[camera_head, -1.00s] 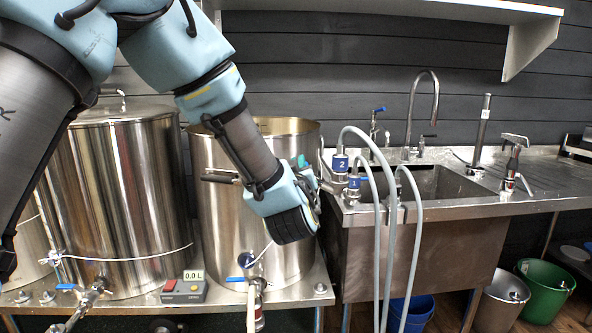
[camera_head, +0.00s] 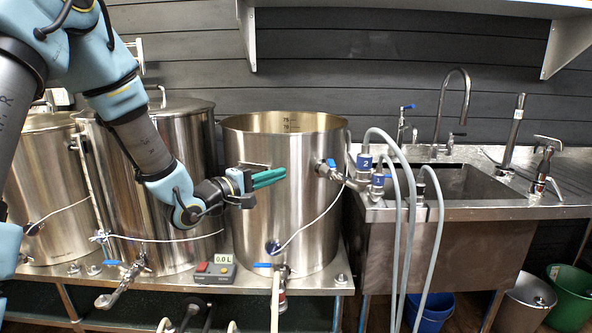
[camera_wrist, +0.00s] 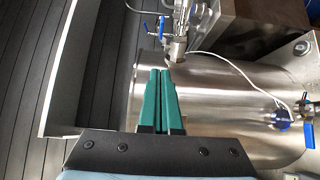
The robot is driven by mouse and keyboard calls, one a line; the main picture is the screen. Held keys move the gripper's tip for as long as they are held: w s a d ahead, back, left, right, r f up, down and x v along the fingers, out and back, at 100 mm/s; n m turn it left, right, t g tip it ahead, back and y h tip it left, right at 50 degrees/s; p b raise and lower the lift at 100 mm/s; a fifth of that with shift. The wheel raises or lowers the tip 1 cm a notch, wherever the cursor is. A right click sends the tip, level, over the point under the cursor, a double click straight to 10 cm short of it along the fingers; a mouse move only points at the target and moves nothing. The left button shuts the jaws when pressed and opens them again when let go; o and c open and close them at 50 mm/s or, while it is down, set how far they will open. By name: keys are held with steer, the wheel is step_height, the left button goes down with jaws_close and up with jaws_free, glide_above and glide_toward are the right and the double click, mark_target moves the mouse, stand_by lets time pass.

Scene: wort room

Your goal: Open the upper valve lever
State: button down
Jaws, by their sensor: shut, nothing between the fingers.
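The upper valve (camera_head: 323,168) sticks out of the upper right side of the open steel pot (camera_head: 300,215). Its small blue lever (camera_head: 331,167) stands roughly upright; in the wrist view the blue lever (camera_wrist: 161,27) lies beyond the fingertips. My gripper (camera_head: 284,174) has green fingers, shut and empty. It points right, in front of the pot's upper wall, to the left of the valve and apart from it. In the wrist view my closed fingers (camera_wrist: 160,72) point towards the valve body.
A lower valve with a blue handle (camera_head: 262,265) sits at the pot's base, near a control box (camera_head: 214,269) reading 0.0 L. A thin white cable hangs across the pot. Grey hoses (camera_head: 402,240) rise in front of the sink (camera_head: 470,185) at right. A shelf (camera_head: 430,4) is above.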

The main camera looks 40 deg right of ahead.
steer(key=p, duration=0.2)
glide_toward(330, 162)
steer(key=w+d, duration=0.2)
steer(key=w, duration=0.2)
steer(key=shift+s+d+f+p, duration=0.1)
steer(key=shift+s+d+p, duration=0.25)
steer(key=shift+d, duration=0.35)
steer(key=shift+s+d+f+p, duration=0.1)
steer(key=shift+s+d, duration=0.35)
steer(key=shift+d, duration=0.2)
steer(key=shift+s+d+p, duration=0.25)
steer(key=shift+s+d, duration=0.15)
steer(key=shift+d, duration=0.3)
steer(key=shift+s, duration=0.1)
